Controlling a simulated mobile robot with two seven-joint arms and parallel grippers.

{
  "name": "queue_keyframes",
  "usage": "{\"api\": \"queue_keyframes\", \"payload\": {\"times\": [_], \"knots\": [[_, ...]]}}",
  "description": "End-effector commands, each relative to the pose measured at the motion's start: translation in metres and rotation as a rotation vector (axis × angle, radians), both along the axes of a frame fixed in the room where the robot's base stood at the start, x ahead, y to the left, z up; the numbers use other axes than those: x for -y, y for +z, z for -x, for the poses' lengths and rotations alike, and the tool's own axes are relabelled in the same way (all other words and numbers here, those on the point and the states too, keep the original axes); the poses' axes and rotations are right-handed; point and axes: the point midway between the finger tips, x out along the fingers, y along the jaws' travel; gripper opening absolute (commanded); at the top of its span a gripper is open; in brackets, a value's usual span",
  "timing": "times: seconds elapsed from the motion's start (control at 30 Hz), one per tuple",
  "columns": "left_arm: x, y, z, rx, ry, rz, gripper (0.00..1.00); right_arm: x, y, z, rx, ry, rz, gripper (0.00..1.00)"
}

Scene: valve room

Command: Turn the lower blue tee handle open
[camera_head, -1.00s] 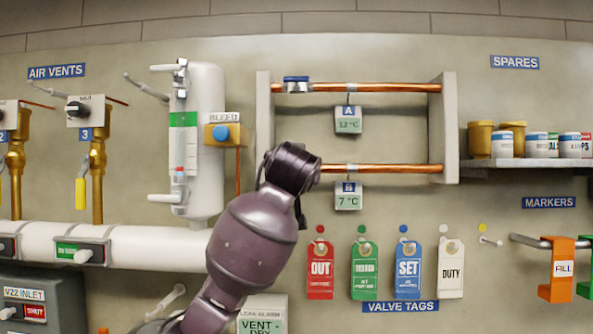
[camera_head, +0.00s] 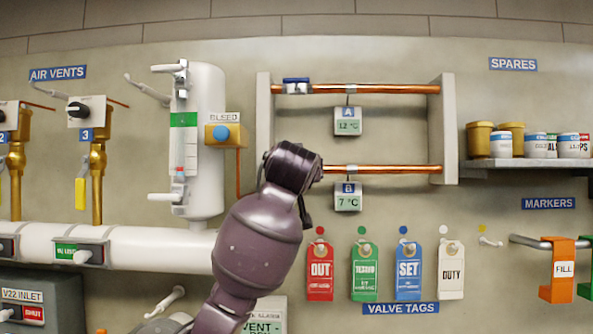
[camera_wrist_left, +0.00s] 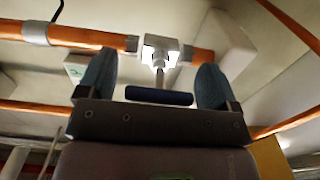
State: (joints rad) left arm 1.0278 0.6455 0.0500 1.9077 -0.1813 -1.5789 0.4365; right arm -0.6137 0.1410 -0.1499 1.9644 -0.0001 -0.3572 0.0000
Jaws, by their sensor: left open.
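The lower blue tee handle (camera_wrist_left: 158,96) shows in the left wrist view as a dark blue bar on a short stem from a white valve body (camera_wrist_left: 159,52) on a copper pipe (camera_wrist_left: 80,35). My left gripper (camera_wrist_left: 156,64) is open, with one blue-grey finger on each side of the bar and gaps to both. In the head view my left wrist hides this valve at the left end of the lower copper pipe (camera_head: 385,168). The upper blue tee handle (camera_head: 296,79) lies along the upper copper pipe (camera_head: 390,88). My right gripper is not in view.
Tags A (camera_head: 348,121) and B (camera_head: 348,196) hang from the pipes. A white cylinder (camera_head: 207,140) and a bleed valve (camera_head: 224,135) stand left of the pipe frame. Coloured valve tags (camera_head: 408,270) hang below. Bare wall shows between the pipes.

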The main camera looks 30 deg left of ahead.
Motion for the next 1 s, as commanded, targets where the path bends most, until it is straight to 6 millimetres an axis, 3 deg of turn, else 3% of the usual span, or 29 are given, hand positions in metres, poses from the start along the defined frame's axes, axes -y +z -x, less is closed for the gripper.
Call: {"api": "queue_keyframes", "payload": {"times": [0.6,1.0], "knots": [[0.049,0.0,0.079,0.004,-0.002,0.0,0.85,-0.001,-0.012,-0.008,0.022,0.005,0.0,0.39],[0.056,0.0,0.091,0.001,-0.001,0.001,0.85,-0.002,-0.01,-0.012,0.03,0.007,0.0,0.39]]}}
